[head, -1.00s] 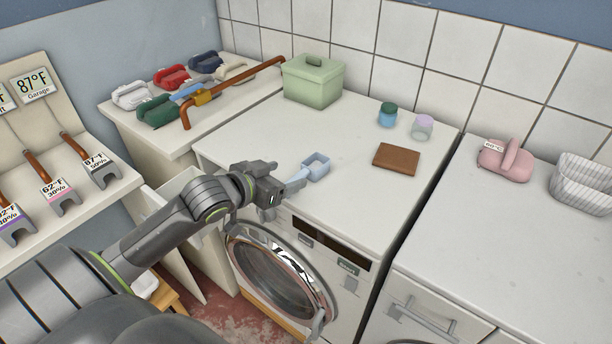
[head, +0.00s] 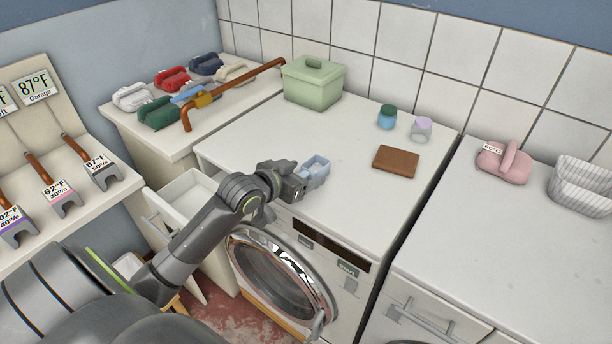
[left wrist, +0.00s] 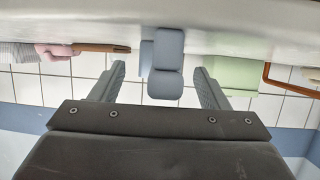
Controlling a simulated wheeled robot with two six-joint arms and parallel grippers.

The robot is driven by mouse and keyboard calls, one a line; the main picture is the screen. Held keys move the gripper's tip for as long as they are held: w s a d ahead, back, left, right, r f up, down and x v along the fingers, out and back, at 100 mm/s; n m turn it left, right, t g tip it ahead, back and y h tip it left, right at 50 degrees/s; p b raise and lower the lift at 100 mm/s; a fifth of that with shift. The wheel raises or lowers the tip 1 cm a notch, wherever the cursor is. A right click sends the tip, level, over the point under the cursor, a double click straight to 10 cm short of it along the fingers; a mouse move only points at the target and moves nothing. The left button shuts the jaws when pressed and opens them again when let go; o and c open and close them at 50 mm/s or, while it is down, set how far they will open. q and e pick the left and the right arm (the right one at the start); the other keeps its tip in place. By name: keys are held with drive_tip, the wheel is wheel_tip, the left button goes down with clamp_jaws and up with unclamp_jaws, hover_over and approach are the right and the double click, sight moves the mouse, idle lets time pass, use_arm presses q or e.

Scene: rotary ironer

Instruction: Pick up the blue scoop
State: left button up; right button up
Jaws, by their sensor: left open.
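The light blue scoop (head: 316,168) sits on the white top of the front-loading washer, near its front left edge. My left gripper (head: 303,183) is at the scoop's near side, low over the washer top, and hides part of it, including the handle. In the left wrist view the blue scoop (left wrist: 167,62) is between the two spread fingers of my left gripper (left wrist: 160,85), with a gap on each side. The left gripper is open and holds nothing. My right gripper is out of view.
A green lidded box (head: 312,85) stands at the washer's back left. A brown block (head: 396,161) and two small jars (head: 387,117) lie to the right. The washer door (head: 275,275) and a drawer (head: 188,197) are below. The washer top's middle is clear.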

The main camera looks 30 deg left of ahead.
use_arm(q)
drive_tip(key=c, duration=1.1)
drive_tip(key=shift+o, duration=0.2)
drive_tip(key=shift+r, duration=0.15)
